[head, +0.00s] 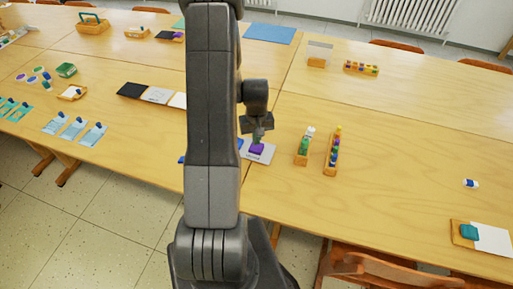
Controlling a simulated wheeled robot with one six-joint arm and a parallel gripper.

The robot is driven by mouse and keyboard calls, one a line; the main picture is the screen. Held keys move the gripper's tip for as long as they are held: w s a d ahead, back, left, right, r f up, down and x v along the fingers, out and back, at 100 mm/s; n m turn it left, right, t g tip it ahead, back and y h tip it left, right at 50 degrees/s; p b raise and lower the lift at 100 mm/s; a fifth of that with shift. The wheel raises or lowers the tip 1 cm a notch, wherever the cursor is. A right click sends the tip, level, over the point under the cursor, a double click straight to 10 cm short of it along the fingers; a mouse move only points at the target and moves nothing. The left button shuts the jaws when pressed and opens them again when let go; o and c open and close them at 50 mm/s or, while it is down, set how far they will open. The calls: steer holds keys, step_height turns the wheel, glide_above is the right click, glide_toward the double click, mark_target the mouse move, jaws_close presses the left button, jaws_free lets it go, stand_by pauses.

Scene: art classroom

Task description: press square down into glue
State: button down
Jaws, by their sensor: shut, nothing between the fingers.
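A small purple square (257,148) lies on a pale grey card or board (267,157) near the front edge of the table. My gripper (258,139) points down right above the purple square, with its fingers shut and nothing held between them. The fingertips look to be at or just over the square's top; I cannot tell whether they touch. Any glue under the square is hidden. My arm covers the area left of the card, where only bits of blue show.
Right of the card stand a wooden holder with green and white items (304,147) and a long rack of coloured pieces (333,151). Black and white sheets (157,96) lie to the left. A chair (375,270) stands at the front edge. The right table is largely clear.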

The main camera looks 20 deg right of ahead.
steer(key=shift+f+b, duration=0.75)
steer(key=shift+f, duration=0.1)
stand_by(0.3)
steer(key=shift+r, duration=0.1)
stand_by(0.8)
steer(key=shift+r+p, duration=1.95)
steer(key=shift+r, duration=1.5)
steer(key=shift+f, duration=0.15)
step_height(320, 180, down, 6)
steer(key=b, duration=0.3)
steer(key=shift+f+b, duration=0.25)
steer(key=shift+b, duration=0.1)
steer(key=shift+r, duration=0.1)
